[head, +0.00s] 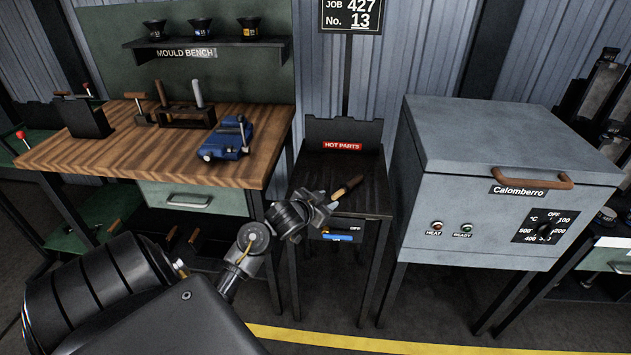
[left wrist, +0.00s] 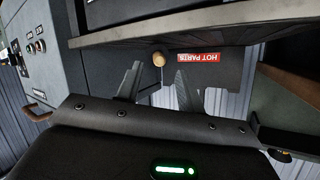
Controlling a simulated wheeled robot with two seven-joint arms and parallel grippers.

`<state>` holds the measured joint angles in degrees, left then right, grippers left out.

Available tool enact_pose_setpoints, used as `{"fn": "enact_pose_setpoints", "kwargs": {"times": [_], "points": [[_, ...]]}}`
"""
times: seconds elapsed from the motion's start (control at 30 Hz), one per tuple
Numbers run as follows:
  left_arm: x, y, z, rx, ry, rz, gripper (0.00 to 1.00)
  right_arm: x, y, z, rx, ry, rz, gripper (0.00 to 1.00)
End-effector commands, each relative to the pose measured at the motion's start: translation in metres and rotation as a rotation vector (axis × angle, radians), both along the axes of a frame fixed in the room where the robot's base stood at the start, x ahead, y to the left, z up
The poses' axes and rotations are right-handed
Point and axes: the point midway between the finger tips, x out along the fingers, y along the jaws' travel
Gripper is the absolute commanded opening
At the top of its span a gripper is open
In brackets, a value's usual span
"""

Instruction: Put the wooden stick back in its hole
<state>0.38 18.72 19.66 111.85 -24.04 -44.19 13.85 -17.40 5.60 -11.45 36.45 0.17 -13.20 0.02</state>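A brown wooden stick (head: 347,187) with a lighter end shows over the hot-parts stand, just beyond my left gripper (head: 322,205). In the left wrist view, a round wooden end (left wrist: 159,58) shows between and beyond the fingers of that gripper (left wrist: 159,82), which are apart with clear gaps on both sides. I cannot tell which hole belongs to the wooden stick. My right gripper is out of view.
The hot-parts stand (head: 370,206) has a red sign (head: 342,145) on its back plate. A grey oven (head: 490,190) stands close on its right. The mould bench (head: 110,155) is at the left, with a blue clamp-like device (head: 226,140) near its right edge.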

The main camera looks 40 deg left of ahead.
Motion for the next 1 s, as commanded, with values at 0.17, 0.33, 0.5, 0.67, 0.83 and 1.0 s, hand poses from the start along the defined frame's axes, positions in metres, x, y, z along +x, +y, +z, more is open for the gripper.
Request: {"fn": "enact_pose_setpoints", "kwargs": {"times": [0.17, 0.33, 0.5, 0.67, 0.83, 1.0], "points": [[-0.033, -0.005, 0.014, 0.003, 0.001, 0.000, 0.38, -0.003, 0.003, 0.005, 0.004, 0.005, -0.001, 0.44], [-0.051, -0.008, 0.021, 0.001, 0.000, 0.000, 0.38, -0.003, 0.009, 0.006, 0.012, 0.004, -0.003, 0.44], [-0.057, -0.008, 0.023, 0.000, 0.000, 0.001, 0.38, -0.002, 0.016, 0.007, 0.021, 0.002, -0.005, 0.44], [-0.057, -0.009, 0.023, 0.000, 0.000, 0.000, 0.38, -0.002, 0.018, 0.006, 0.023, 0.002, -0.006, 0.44], [-0.056, -0.009, 0.021, -0.003, 0.003, 0.000, 0.38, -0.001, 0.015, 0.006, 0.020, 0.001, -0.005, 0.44], [-0.055, -0.014, -0.043, -0.068, 0.096, -0.001, 0.38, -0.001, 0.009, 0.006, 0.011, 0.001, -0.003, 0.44]]}}
